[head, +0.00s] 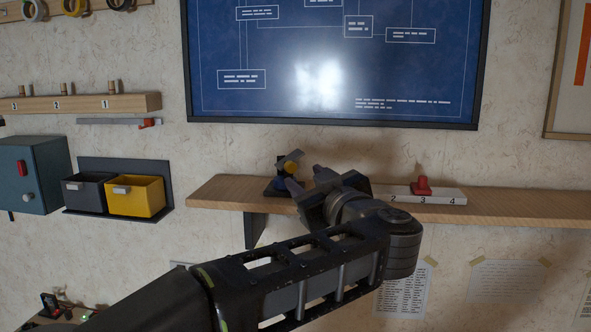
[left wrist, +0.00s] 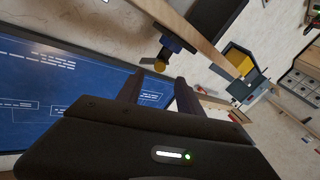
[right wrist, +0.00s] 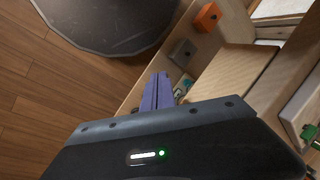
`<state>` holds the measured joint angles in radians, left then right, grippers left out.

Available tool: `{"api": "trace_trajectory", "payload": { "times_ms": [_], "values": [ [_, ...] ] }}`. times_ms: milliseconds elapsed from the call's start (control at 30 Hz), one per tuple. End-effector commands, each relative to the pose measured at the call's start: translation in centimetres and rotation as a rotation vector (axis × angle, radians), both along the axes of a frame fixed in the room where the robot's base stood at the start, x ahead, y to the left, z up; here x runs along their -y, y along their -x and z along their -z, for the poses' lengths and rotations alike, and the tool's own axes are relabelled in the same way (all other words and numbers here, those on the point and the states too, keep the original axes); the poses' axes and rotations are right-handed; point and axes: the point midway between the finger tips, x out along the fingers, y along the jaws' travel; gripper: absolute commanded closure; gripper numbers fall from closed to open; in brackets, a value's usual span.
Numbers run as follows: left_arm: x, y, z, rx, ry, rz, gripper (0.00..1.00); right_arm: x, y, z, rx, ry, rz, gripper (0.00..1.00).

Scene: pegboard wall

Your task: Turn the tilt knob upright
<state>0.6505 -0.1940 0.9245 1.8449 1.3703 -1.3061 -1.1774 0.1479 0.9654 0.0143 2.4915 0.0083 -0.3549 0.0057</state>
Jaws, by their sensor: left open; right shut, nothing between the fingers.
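The tilt knob device (head: 281,168) stands on the wooden shelf near its left end. My right gripper (right wrist: 158,80) is shut and empty, away from the shelf and outside the head view.
The wooden shelf (head: 510,205) also carries a white numbered strip with a red slider (head: 422,186) on the right. A yellow bin (head: 136,196) and a dark bin hang left of the shelf, beside a teal box (head: 30,172). A blue framed board (head: 330,60) hangs above.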

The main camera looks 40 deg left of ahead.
Motion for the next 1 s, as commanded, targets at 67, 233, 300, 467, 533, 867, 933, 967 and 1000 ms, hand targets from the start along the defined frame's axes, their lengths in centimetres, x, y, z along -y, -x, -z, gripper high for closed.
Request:
{"api": "trace_trajectory", "payload": {
  "times_ms": [67, 233, 300, 467, 533, 867, 933, 967, 1000],
  "values": [
    [-1.1, -0.5, -0.1, -0.002, 0.0, -0.004, 0.57, 0.0, 0.0, -0.5, -0.001, 0.001, 0.001, 1.0],
    [-3.4, -2.0, -0.1, -0.002, 0.001, -0.003, 0.57, 0.1, 0.1, -1.1, -0.004, 0.002, 0.001, 1.0],
    [-4.2, -2.5, -0.1, -0.002, 0.001, -0.003, 0.57, 0.1, 0.2, -1.3, -0.005, 0.003, 0.001, 1.0],
    [-5.2, -3.2, -0.1, 0.0, 0.001, 0.0, 0.57, 0.1, 0.2, -1.5, -0.006, 0.004, 0.002, 1.0],
    [-5.4, -3.2, 0.0, 0.0, 0.0, 0.0, 0.57, 0.1, 0.2, -1.5, -0.007, 0.005, 0.002, 1.0],
    [-5.3, -3.2, 0.0, 0.0, 0.0, 0.0, 0.67, 0.1, 0.2, -1.5, -0.006, 0.004, 0.002, 1.0],
    [-5.3, -3.2, 0.0, 0.0, 0.0, 0.001, 0.72, 0.1, 0.2, -1.5, -0.006, 0.004, 0.002, 1.0],
    [-5.3, -3.2, 0.0, 0.0, 0.0, 0.0, 0.75, 0.1, 0.2, -1.5, -0.006, 0.004, 0.001, 1.0],
    [-5.3, -3.2, 0.0, 0.0, 0.0, 0.001, 0.78, 0.1, 0.2, -1.5, -0.006, 0.004, 0.001, 1.0]
  ]
}}
